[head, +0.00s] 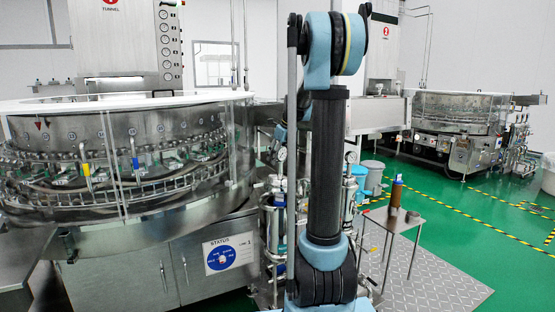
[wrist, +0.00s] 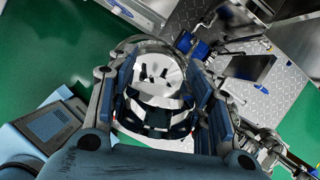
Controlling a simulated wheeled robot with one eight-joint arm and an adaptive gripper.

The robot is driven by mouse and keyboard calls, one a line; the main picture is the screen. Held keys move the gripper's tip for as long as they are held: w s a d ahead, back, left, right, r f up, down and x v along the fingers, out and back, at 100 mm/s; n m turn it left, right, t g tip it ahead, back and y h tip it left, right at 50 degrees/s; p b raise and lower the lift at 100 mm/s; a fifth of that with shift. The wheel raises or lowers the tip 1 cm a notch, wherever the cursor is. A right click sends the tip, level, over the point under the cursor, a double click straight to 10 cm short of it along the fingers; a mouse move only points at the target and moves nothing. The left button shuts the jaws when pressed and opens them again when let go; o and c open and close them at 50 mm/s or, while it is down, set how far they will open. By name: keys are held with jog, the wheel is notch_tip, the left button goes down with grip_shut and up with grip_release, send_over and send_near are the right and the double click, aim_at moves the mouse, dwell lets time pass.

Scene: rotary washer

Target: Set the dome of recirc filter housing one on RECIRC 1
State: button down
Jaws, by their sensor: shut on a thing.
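My gripper (wrist: 160,82) shows in the wrist view, its two fingers closed on the sides of a shiny steel dome (wrist: 158,112). The dome's mirror-like surface reflects dark shapes, and its far end points up the picture, above the floor. In the head view my arm stands in front and the gripper and dome cannot be made out. Steel filter housings stand behind my arm, one on its left (head: 273,232) and one on its right (head: 349,198). My arm partly hides them, and I cannot read which is RECIRC 1 or see its open top clearly.
A small steel table (head: 393,219) at right holds a brown cylinder with a blue top (head: 395,194). The rotary washer (head: 130,160) fills the left. Blue fittings (wrist: 185,42) and tread plate (wrist: 200,18) lie beyond the dome.

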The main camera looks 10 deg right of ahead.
aim_at(278, 170)
jog(key=shift+w+d+f, duration=0.1)
jog(key=shift+w+f, duration=0.05)
jog(key=shift+f, duration=3.35)
jog(key=c, duration=0.7)
grip_release()
jog(key=v, duration=1.2)
jog(key=shift+f, duration=0.1)
